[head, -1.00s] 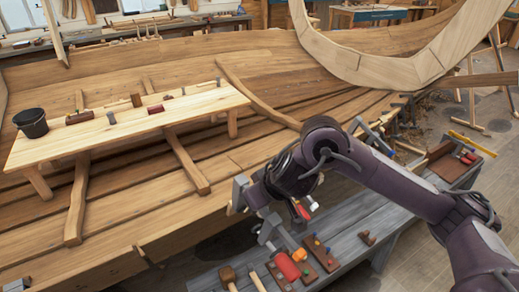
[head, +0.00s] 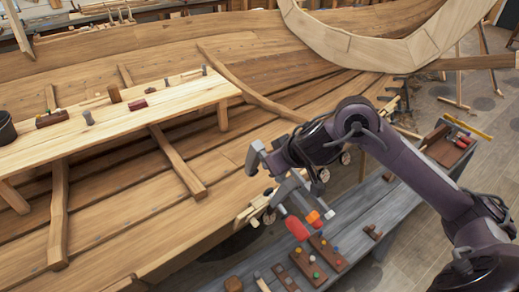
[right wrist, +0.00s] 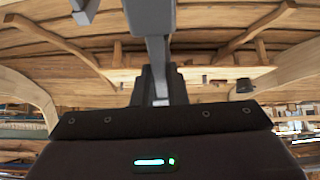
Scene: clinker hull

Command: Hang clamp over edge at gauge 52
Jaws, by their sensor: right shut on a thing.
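The grey metal clamp (head: 290,190) has a red handle (head: 297,228) and hangs from my right gripper (head: 283,172), close to the hull edge (head: 240,217). My right gripper is shut on the clamp. In the right wrist view the clamp's grey bar (right wrist: 152,22) rises from between the dark fingers (right wrist: 158,85), with a jaw end at the top left. I cannot tell whether the clamp touches the hull edge. Gauge 52 is not readable. My left gripper is not in view.
A grey bench (head: 350,224) stands below the edge, with several small boards with coloured knobs. Wooden clips sit along the edge. A plank table (head: 120,120) with tools stands inside the hull. A large curved wooden frame (head: 375,48) is at upper right.

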